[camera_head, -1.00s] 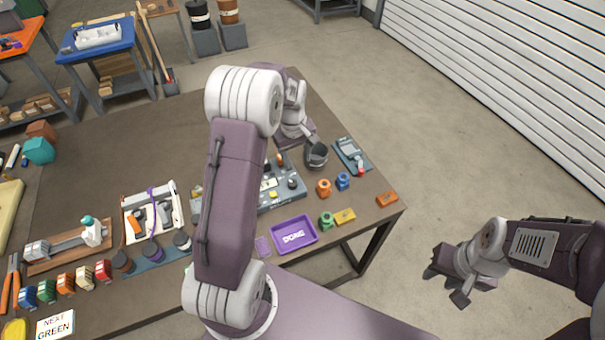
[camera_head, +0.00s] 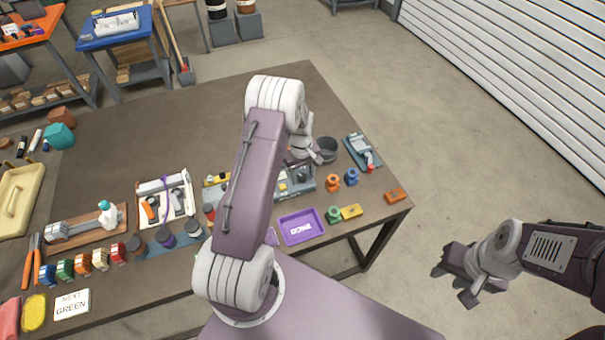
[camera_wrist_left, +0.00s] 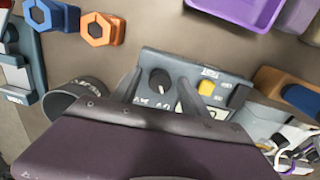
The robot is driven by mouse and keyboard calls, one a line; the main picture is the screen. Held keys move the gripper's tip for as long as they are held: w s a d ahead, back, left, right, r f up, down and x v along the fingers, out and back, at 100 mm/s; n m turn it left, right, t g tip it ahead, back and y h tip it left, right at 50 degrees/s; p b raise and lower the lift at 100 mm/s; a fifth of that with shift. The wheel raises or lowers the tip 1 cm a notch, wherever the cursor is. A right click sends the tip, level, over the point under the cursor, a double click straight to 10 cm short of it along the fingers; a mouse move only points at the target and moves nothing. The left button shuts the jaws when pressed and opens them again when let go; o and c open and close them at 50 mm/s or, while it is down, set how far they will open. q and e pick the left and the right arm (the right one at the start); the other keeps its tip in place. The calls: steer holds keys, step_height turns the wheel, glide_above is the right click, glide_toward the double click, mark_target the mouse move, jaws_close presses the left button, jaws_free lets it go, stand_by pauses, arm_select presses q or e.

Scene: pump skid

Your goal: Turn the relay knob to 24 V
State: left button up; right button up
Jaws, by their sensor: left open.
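The grey relay panel (camera_head: 302,183) lies on the table, partly covered by my left arm in the head view. In the left wrist view the panel (camera_wrist_left: 235,82) shows a round black knob (camera_wrist_left: 160,80) with a white pointer mark, and a yellow button (camera_wrist_left: 206,88). Small printing by the knob is too small to read surely. My left gripper (camera_wrist_left: 160,88) is open; its fingers appear on either side of the knob, and I cannot tell whether they touch it. My right gripper (camera_head: 454,286) is open and empty, off the table's right side.
A dark cup (camera_head: 327,149) stands just behind the panel. Orange (camera_head: 333,183) and blue (camera_head: 351,177) hex parts sit right of it. A purple tray (camera_head: 301,227) lies in front. A grey device with a red part (camera_head: 361,153) is further right. The table's back is clear.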

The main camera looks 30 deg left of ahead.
arm_select(q)
jaws_close()
steer(key=m, duration=0.6)
steer(key=shift+a+b, duration=0.1)
steer(key=shift+b, duration=0.3)
steer(key=m, duration=0.5)
steer(key=shift+m, duration=0.4)
stand_by(0.4)
jaws_free()
